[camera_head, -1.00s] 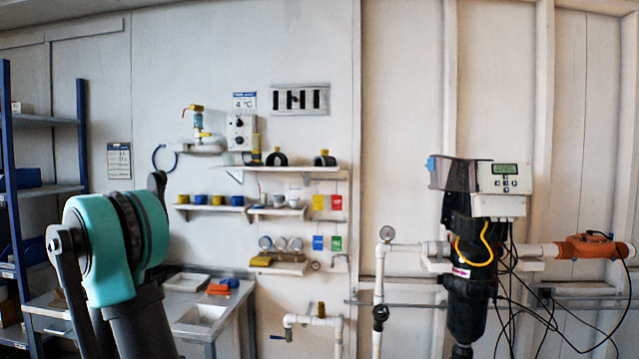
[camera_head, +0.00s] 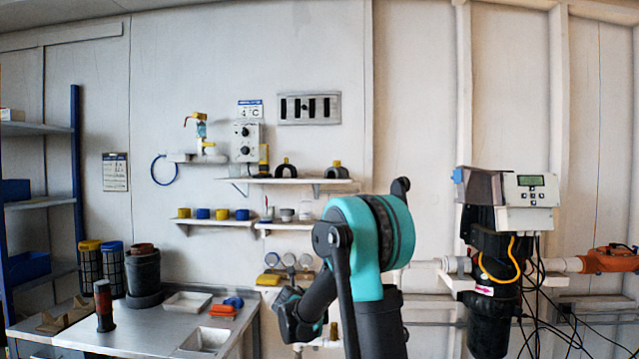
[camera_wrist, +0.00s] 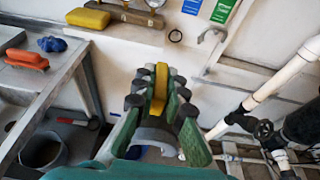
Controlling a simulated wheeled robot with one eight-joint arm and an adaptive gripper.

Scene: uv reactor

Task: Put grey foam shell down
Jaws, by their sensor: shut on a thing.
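The grey foam shell (camera_wrist: 153,134) is held in my gripper (camera_wrist: 160,92) in the wrist view. It shows as a grey arch with a yellow strip on it, partly hidden by the fingers. The green fingers with dark pads are shut on it from both sides. It hangs in the air, apart from the bench and wall. In the head view my arm bends in front of the lower shelves, and I cannot make out the shell there.
Two dark arched pieces with yellow tops sit on the upper wall shelf (camera_head: 310,182). A steel bench (camera_head: 150,335) with a white tray (camera_head: 187,301) and dark cylinders stands left. White pipes and a black reactor (camera_head: 490,270) are right. The wrist view shows a bucket (camera_wrist: 44,150) below.

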